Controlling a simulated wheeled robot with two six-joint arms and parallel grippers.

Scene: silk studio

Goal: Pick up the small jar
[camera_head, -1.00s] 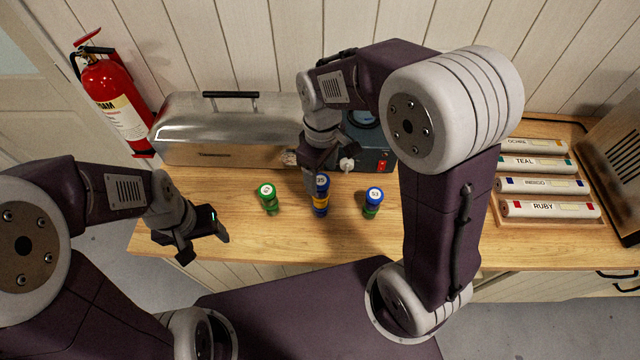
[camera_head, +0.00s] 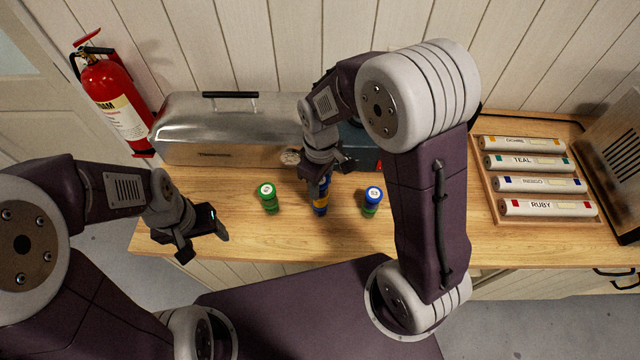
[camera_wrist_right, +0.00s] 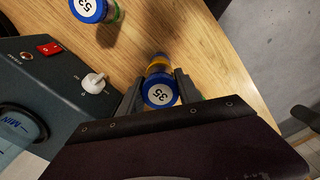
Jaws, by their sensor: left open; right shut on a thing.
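Three small jars stand on the wooden worktop. The middle jar, blue-lidded with a yellow band (camera_head: 321,202), is partly hidden behind my right gripper (camera_head: 328,178). In the right wrist view its lid reads 35 (camera_wrist_right: 159,91), and the fingers of my right gripper (camera_wrist_right: 160,88) are shut on it, one on each side. A green-lidded jar (camera_head: 268,198) stands to its left. A blue-lidded jar with a green body (camera_head: 372,200) stands to its right; its lid reads 53 in the right wrist view (camera_wrist_right: 87,8). My left gripper (camera_head: 205,245) is open and empty at the worktop's left front edge.
A long metal box (camera_head: 225,130) stands at the back left. A dark device with a white knob (camera_wrist_right: 94,83) and red switch is behind the jars. A wooden tray (camera_head: 492,215) of labelled tubes lies at the right. The worktop in front of the jars is clear.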

